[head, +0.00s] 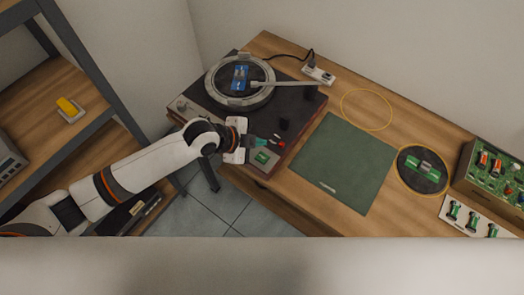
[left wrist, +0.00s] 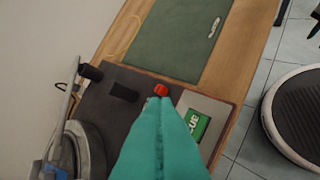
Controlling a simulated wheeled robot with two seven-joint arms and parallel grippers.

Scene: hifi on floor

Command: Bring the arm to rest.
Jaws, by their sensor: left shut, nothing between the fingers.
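My left arm (head: 150,165) reaches in from the left in the head view. Its gripper (head: 261,142) is over the front right corner of the dark turntable (head: 215,108). The teal fingers are shut and empty; they also show in the left wrist view (left wrist: 160,103), pointing at a red button (left wrist: 161,90). Beside them is a green label (left wrist: 197,124) on a pale panel. I cannot tell whether the fingertips touch the turntable's top. My right gripper is in neither view.
The tonearm (head: 288,84) and the platter with a blue item (head: 240,77) lie behind the gripper. A green mat (head: 340,165) covers the middle of the wooden bench. A circuit-board box (head: 495,170) stands at the right. A shelf unit (head: 85,75) stands at the left.

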